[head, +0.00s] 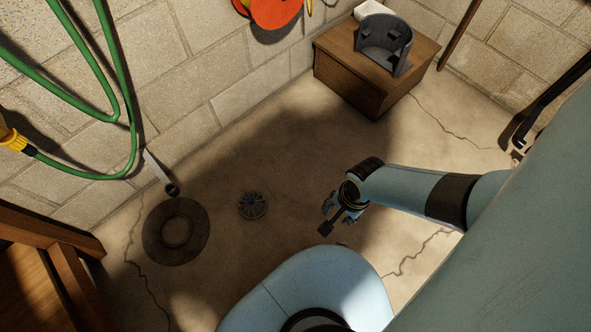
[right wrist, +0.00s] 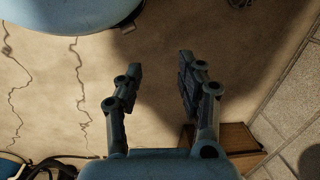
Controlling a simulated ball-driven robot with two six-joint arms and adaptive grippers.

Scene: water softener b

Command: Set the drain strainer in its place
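The drain strainer (head: 252,206), a small round ribbed grey piece with a bluish centre, lies on the concrete floor. To its left is a dark round drain plate (head: 154,236) with a raised ring in the middle; nothing sits in the ring. My right gripper (head: 329,219) is to the right of the strainer, apart from it. In the right wrist view its two fingers (right wrist: 160,67) are spread with only floor between them. A dark piece (right wrist: 240,3), probably the strainer, is cut by that view's top edge. My left gripper is not in view.
A pale pipe with a dark end (head: 165,178) leans at the wall beside the drain. A wooden box (head: 345,80) at the back carries a dark curved holder (head: 384,42). A green hose (head: 128,120) hangs at left. A wooden piece (head: 45,265) stands lower left. Floor around the strainer is clear.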

